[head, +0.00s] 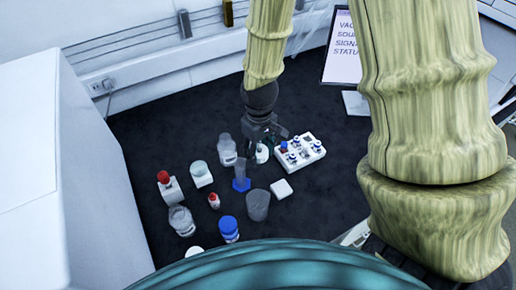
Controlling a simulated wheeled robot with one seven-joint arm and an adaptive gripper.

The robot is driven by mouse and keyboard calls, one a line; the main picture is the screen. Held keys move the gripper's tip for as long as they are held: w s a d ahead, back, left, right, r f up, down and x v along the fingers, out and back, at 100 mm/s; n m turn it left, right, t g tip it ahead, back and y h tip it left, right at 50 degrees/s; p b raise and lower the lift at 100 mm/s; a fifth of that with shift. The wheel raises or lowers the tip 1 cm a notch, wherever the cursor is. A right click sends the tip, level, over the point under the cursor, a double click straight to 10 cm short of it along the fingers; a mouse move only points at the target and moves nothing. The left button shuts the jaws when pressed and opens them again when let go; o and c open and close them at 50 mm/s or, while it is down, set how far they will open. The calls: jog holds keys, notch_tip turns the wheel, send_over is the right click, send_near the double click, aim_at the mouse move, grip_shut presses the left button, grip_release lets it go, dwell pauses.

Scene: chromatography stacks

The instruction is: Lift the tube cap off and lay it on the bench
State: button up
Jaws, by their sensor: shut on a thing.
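My gripper (268,135) is low over the bench, at the back left of a white rack (318,155). Several small tubes with blue and white tops stand in the rack. A small blue cap (284,132) shows at the gripper's fingertips, just above the rack's left end, and the gripper appears shut on it. The fingers are small and dark here, so their exact hold on the cap is unclear. A reddish and blue top (284,146) sits just below it in the rack. The dark bench (330,190) lies around the rack.
A blue-based cylinder (241,183), a clear beaker (257,204), a white block (282,190) and a glass bottle (227,150) stand left and front of the rack. Red- and blue-capped bottles stand further left. A sign (341,48) stands behind. The bench right of the rack is clear.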

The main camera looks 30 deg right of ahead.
jog(key=shift+r+p, duration=1.25)
jog(key=shift+r, duration=0.2)
